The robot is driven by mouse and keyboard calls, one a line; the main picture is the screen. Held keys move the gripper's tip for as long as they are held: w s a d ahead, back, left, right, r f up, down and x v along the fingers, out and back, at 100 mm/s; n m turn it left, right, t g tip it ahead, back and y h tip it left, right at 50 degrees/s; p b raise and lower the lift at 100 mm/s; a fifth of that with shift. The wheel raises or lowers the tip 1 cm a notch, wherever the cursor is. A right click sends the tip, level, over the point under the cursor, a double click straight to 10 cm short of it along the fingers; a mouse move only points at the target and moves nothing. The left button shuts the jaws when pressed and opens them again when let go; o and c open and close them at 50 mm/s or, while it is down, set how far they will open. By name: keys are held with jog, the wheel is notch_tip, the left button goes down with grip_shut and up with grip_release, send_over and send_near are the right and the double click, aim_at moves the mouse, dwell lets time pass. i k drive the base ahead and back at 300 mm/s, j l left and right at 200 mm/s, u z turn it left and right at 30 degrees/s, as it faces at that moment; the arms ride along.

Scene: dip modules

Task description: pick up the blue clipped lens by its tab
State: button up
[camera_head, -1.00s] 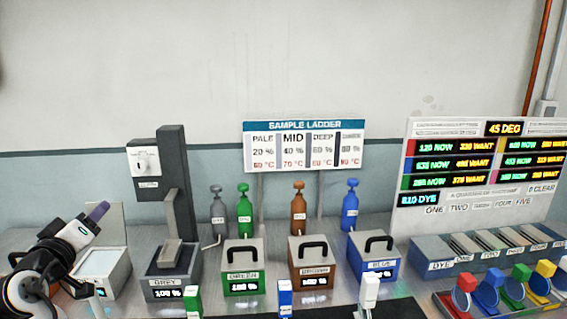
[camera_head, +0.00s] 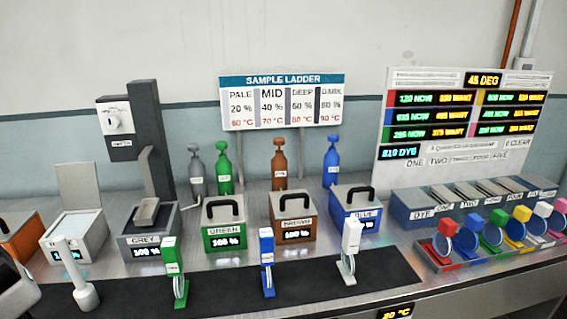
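The blue clipped lens (camera_head: 467,240) stands in the rack (camera_head: 437,262) at the right, with its blue tab (camera_head: 473,222) on top. It is between a red-tabbed lens (camera_head: 442,246) and a green-tabbed lens (camera_head: 491,237). A separate blue upright piece (camera_head: 267,247) stands on the dark mat in the middle. Part of my arm shows at the lower left edge, far from the rack.
A green piece (camera_head: 170,257) and a white piece (camera_head: 351,237) also stand on the dark mat (camera_head: 215,301). Green (camera_head: 222,241), brown (camera_head: 292,232) and blue (camera_head: 357,222) boxes line the bench behind. The display board (camera_head: 385,158) rises behind the rack.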

aim_at(266, 236)
jog(key=j+z, duration=0.2)
jog(key=z, duration=0.2)
jog(key=i+j+z, duration=0.1)
jog(key=j+z, duration=0.15)
jog(key=z, duration=0.15)
jog(key=j+z, duration=0.2)
jog(key=z, duration=0.2)
